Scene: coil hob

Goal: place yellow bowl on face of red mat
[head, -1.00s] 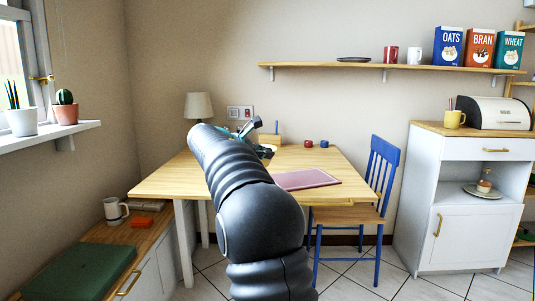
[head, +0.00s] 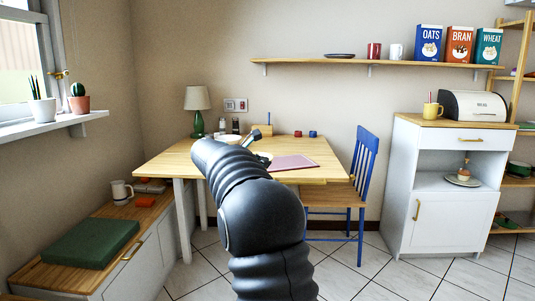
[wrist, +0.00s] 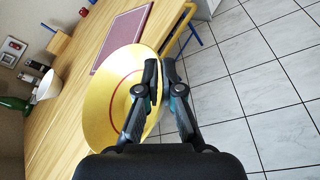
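The yellow bowl (wrist: 112,103), with a red ring inside, fills the middle of the wrist view. My gripper (wrist: 160,66) is closed on its near rim, with one finger over the inside and the other outside. The bowl appears above the wooden table near its edge; whether it touches the table cannot be told. The red mat (wrist: 122,40) lies flat on the table beyond the bowl, with nothing on it. The mat also shows in the head view (head: 292,162), just right of my arm. My arm hides the gripper and most of the bowl there.
A white bowl (wrist: 48,85) and a green-based lamp (head: 197,108) stand at the table's back left. A blue chair (head: 358,175) is at the table's right.

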